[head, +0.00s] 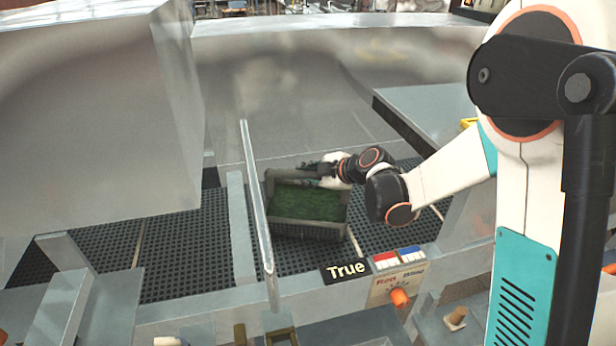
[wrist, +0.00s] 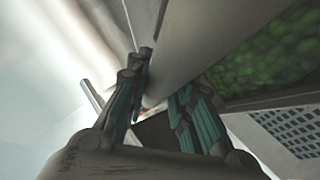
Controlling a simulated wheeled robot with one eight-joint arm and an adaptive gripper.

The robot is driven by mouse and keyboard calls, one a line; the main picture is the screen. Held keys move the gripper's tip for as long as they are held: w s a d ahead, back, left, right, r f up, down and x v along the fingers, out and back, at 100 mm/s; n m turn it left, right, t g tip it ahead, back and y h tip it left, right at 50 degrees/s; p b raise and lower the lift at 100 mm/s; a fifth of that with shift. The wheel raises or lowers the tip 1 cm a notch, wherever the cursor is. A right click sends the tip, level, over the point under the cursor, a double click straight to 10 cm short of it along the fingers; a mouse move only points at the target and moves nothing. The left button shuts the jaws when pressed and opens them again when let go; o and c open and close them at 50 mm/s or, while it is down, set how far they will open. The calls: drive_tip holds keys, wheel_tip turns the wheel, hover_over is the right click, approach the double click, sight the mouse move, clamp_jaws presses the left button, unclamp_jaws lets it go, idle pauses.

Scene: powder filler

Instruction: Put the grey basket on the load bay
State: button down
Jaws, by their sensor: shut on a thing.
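The grey basket (head: 302,228), filled with green stuff, is in the middle of the head view, slightly tilted, over the dark perforated bay floor (head: 190,250). I cannot tell whether it touches that floor. My gripper (head: 322,170) is at the basket's far rim, its fingers shut on that rim. In the wrist view my gripper (wrist: 158,112) has a finger on each side of the grey rim (wrist: 185,45), and the green contents (wrist: 265,60) show to the right. The gripped spot is partly hidden by the fingers.
A metal rail (head: 257,210) stands just left of the basket. A large metal box (head: 95,120) fills the upper left. A grey surface (head: 425,115) lies right.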

drive_tip(key=shift+s+r, duration=0.1)
drive_tip(key=c, duration=1.4)
unclamp_jaws()
drive_tip(key=v, duration=1.2)
drive_tip(key=s+d+r+m+h, duration=0.1)
drive_tip(key=s+d+m+h, duration=0.1)
drive_tip(key=s+m, duration=0.4)
drive_tip(key=s+d+m+h, duration=0.3)
drive_tip(key=s+m, duration=0.4)
drive_tip(key=s, duration=0.5)
drive_tip(key=s+d+r+m+g+h, duration=0.1)
drive_tip(key=s+d+m+h, duration=0.2)
drive_tip(key=s+m, duration=0.3)
drive_tip(key=shift+s+d+r+p, duration=0.4)
drive_tip(key=shift+s+d, duration=0.1)
drive_tip(key=shift+s, duration=1.05)
